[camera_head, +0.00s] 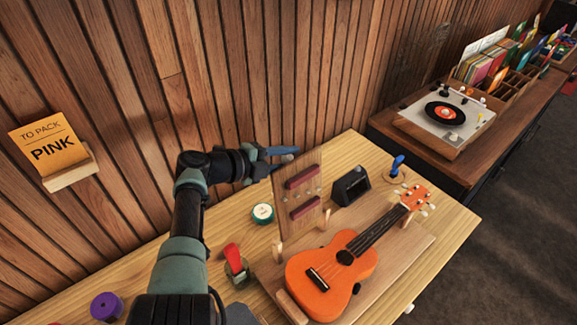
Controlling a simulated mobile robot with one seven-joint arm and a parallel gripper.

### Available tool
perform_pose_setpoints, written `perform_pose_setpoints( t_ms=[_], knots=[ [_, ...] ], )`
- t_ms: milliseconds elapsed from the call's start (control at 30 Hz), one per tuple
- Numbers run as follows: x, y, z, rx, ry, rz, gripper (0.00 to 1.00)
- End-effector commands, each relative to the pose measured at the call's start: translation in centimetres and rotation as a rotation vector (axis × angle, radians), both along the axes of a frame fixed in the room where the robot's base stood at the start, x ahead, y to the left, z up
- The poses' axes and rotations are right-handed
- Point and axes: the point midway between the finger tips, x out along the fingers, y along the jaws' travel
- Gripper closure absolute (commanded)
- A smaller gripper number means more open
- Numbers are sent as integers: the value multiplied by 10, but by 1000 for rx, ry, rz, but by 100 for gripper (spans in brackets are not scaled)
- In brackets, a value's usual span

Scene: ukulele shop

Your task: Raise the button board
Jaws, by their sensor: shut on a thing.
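The button board (312,173) is a thin brown wooden panel with two dark red bars and small light dots on its face. It is upright, slightly tilted in the picture, behind the orange ukulele (328,268). My gripper (283,155) is at the board's upper left edge and is shut on it. The fingertips are small and partly hidden, so their exact hold is unclear. Small wooden pegs stand near the board's lower edge. Whether that edge touches the table is hard to tell.
The ukulele lies on a wooden base on the light table (220,216). Nearby are a black display (350,187), a blue-handled tool (397,165), a green-white round tin (263,213) and a red-handled item (235,259). A slatted wall stands close behind. A turntable (446,115) is far right.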

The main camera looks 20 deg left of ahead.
Motion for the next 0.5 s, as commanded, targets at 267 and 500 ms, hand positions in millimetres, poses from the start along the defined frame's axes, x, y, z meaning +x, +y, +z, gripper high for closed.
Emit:
perform_pose_setpoints(
  t_ms=[267,500],
  knots=[
    [2,1,-2,-25,17,2,100],
    [1,0,-2,-27,18,1,100]
  ],
)
